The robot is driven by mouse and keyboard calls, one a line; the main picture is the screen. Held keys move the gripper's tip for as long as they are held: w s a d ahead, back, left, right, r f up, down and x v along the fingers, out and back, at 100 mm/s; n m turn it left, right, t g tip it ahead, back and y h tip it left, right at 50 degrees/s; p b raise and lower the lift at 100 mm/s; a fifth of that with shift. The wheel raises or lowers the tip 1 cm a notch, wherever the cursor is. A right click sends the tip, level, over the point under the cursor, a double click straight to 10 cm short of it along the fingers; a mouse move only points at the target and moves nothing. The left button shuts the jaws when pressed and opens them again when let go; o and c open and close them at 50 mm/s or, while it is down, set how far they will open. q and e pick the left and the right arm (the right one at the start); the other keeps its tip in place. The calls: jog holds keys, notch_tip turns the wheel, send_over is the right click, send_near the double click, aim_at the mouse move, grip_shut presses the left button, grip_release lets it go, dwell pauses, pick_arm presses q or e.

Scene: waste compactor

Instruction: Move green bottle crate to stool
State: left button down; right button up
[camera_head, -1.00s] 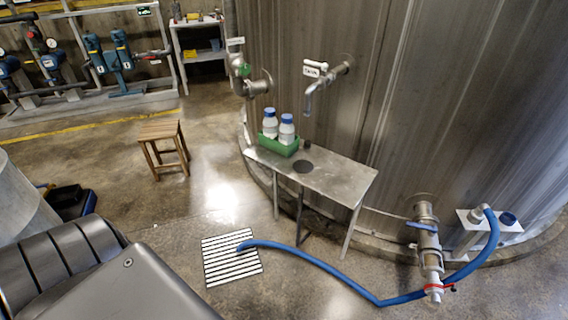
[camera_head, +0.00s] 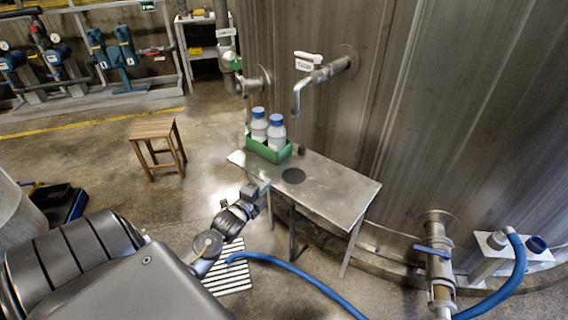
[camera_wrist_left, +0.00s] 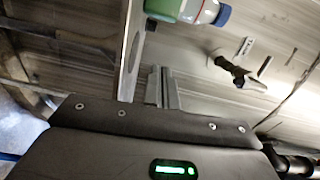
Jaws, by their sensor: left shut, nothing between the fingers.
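The green bottle crate (camera_head: 268,151) stands on the left end of the metal table (camera_head: 335,190) and holds two white bottles with blue caps (camera_head: 276,130). The wooden stool (camera_head: 153,132) stands on the floor to the left of the table. My left gripper (camera_head: 262,188) is shut and empty, in front of the table's left end and below the crate, apart from it. In the left wrist view the gripper fingers (camera_wrist_left: 162,86) are together, and the crate's green edge (camera_wrist_left: 168,8) and a blue-capped bottle (camera_wrist_left: 208,11) show at the top. My right gripper is not in view.
A tap (camera_head: 318,75) projects from the tank wall above the table. A blue hose (camera_head: 290,268) runs over the floor by a striped floor grate (camera_head: 232,279). The floor between stool and table is clear. A pipe with a valve (camera_head: 437,258) stands at the right.

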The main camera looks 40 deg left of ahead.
pick_arm(q)
jog(key=w, duration=0.3)
jog(key=w+a, duration=0.1)
jog(key=w, duration=0.2)
jog(key=w+a, duration=0.1)
jog(key=w, duration=0.2)
jog(key=shift+w+a+r, duration=0.15)
jog(key=shift+w+r, duration=0.1)
jog(key=shift+w, duration=0.05)
jog(key=shift+w+a, duration=0.7)
jog(key=shift+a, duration=0.3)
jog(key=shift+w+a, duration=0.3)
jog(key=shift+a, duration=0.25)
jog(key=shift+w+a, duration=0.1)
jog(key=shift+a, duration=0.05)
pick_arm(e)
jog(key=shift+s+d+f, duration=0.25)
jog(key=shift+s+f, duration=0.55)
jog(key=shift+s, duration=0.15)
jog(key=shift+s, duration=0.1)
pick_arm(q)
jog(key=shift+w+f, duration=0.1)
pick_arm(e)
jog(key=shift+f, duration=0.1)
